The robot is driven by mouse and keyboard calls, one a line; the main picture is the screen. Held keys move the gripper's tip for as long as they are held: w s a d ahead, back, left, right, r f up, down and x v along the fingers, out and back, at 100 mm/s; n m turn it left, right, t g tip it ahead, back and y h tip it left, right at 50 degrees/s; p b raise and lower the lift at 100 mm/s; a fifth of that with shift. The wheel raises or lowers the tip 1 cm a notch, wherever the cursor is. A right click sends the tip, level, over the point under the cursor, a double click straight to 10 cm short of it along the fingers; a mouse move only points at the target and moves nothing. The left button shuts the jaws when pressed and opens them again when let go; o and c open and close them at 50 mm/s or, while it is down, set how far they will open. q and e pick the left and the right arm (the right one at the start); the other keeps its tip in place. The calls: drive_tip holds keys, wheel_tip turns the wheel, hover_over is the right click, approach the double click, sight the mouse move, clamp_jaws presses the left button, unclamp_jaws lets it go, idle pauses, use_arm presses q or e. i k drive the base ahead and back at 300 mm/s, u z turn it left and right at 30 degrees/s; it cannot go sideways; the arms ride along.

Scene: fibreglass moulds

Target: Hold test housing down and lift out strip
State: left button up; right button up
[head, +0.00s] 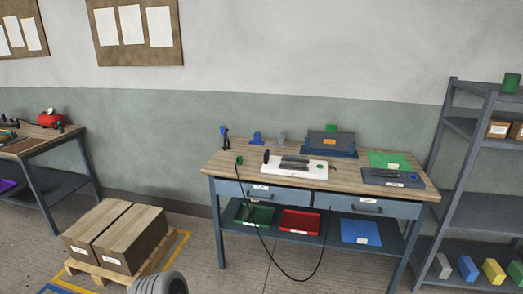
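A white board (312,174) lies near the middle of the workbench. Dark grey flat pieces (294,162) lie on it, and a small dark upright item (266,156) stands at its left end. A dark grey and blue unit with an orange patch (329,142) stands behind the board. At this distance I cannot tell which of these is the test housing, and I cannot make out the strip. Neither of my grippers is in view.
The wooden workbench top (232,170) has a green mat (380,157) and a dark plate (393,178) at right. A black cable (262,235) hangs in front. Cartons on a pallet (118,235) stand at left, a shelf rack (483,205) at right. A grey ribbed round part shows at the bottom edge.

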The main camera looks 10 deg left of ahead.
sight(289, 165)
drive_tip(key=u, duration=0.75)
drive_tip(key=i, duration=1.05)
drive_tip(key=u, duration=0.45)
drive_tip(key=i, duration=1.3)
drive_tip(key=z, duration=0.75)
